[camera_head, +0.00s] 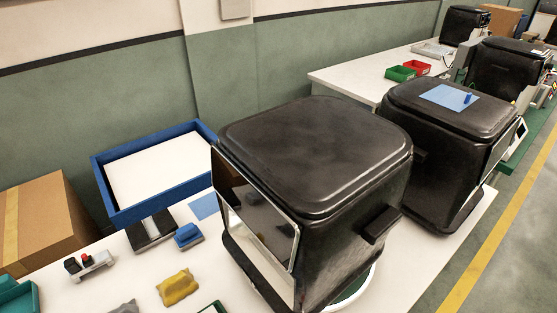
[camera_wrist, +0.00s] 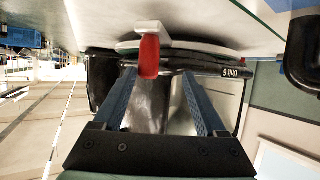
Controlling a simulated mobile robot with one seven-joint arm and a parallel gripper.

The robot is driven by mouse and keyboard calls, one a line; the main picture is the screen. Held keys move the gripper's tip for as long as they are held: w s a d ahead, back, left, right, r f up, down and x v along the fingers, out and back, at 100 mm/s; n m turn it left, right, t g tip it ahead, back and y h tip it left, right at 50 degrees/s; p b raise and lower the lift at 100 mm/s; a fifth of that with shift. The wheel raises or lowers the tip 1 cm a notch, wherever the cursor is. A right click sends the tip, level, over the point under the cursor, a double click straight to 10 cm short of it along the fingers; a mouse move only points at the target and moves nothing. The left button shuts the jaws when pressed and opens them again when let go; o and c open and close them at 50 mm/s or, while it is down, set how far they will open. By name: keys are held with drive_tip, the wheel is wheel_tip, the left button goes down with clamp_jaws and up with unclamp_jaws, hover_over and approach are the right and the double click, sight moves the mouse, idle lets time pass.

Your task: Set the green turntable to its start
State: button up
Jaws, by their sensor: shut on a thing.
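The turntable (camera_head: 367,285) shows as a pale rim with a strip of green at the lower right foot of the near black fryer (camera_head: 315,135), which stands on it and hides most of it. In the wrist view a pale curved rim (camera_wrist: 215,49) runs behind a red handle (camera_wrist: 149,58) with a white block (camera_wrist: 152,31) on its end. My gripper (camera_wrist: 158,72) has two blue fingers, one on each side of the red handle, and is shut on it. The exact contact is hard to see. My gripper is not in the head view.
A second black fryer (camera_head: 455,115) with a blue sheet on top stands behind right. The floor at right is clear.

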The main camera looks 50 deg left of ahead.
drive_tip(key=b+v, duration=0.1)
drive_tip(key=v, duration=1.1)
drive_tip(key=shift+s+d, duration=0.1)
drive_tip(key=w+r+m+t, duration=0.1)
drive_tip(key=w+r+t, duration=0.3)
drive_tip(key=w+r, duration=0.85)
drive_tip(key=w+r+m+t, duration=0.1)
drive_tip(key=w+r+t, duration=0.3)
drive_tip(key=w+r, duration=0.9)
drive_tip(key=s+d+r+m+t+h, duration=0.1)
drive_tip(key=d+r, duration=0.3)
drive_tip(key=r, duration=0.7)
drive_tip(key=s+d+r+m+t+h, duration=0.1)
drive_tip(key=s+d+r+t+h, duration=0.2)
drive_tip(key=r, duration=0.8)
drive_tip(key=s+d+r+m+t+h, duration=0.1)
drive_tip(key=d+r, duration=0.4)
drive_tip(key=r, duration=0.6)
drive_tip(key=s+t+h, duration=0.1)
drive_tip(key=t, duration=0.1)
drive_tip(key=shift+s+r+m+t, duration=0.3)
drive_tip(key=shift+s+r, duration=0.05)
